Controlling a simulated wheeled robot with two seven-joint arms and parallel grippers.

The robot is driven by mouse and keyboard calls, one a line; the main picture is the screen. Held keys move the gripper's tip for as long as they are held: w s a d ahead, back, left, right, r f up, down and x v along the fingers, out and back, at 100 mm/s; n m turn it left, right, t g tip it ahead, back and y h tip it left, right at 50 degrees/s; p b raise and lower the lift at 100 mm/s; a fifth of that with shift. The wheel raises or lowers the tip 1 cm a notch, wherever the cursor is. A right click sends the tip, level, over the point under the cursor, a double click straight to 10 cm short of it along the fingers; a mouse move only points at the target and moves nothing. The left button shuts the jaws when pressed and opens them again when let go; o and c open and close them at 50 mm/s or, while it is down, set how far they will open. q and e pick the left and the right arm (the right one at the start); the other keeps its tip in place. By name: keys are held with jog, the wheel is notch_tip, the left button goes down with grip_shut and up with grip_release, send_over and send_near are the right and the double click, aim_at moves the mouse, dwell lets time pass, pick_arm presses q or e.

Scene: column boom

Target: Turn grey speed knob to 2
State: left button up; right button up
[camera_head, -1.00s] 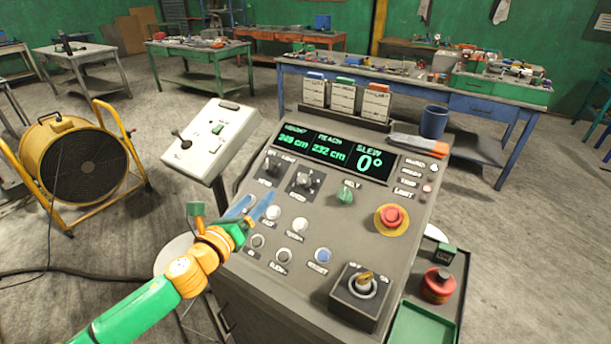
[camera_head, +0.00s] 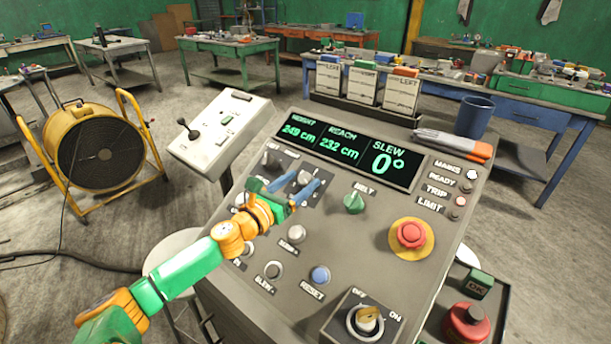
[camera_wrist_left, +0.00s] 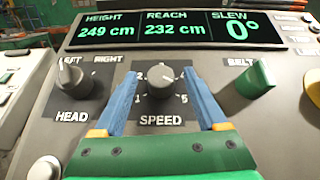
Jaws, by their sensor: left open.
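The grey speed knob (camera_wrist_left: 162,82) stands on a dark plate marked SPEED in the left wrist view. Its pointer line looks turned toward the right side of its scale; the exact number is hard to read. My left gripper (camera_wrist_left: 163,88) is open, with one blue finger on each side of the knob; I cannot tell whether they touch it. In the head view my left gripper (camera_head: 299,182) is over the upper left of the console and hides most of the knob. My right gripper is not in view.
The HEAD knob (camera_wrist_left: 74,78) is left of the fingers, and the green BELT knob (camera_wrist_left: 254,82) is right. The display (camera_head: 347,152) reads height 249 cm, reach 232 cm, slew 0°. A red stop button (camera_head: 411,234) and a key switch (camera_head: 366,319) are farther right.

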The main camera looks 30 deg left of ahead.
pick_arm(q)
jog(key=shift+w+d, duration=0.1)
jog(key=shift+w, duration=1.05)
grip_shut()
jog(key=shift+y+p, duration=0.3)
jog(key=shift+p, duration=0.05)
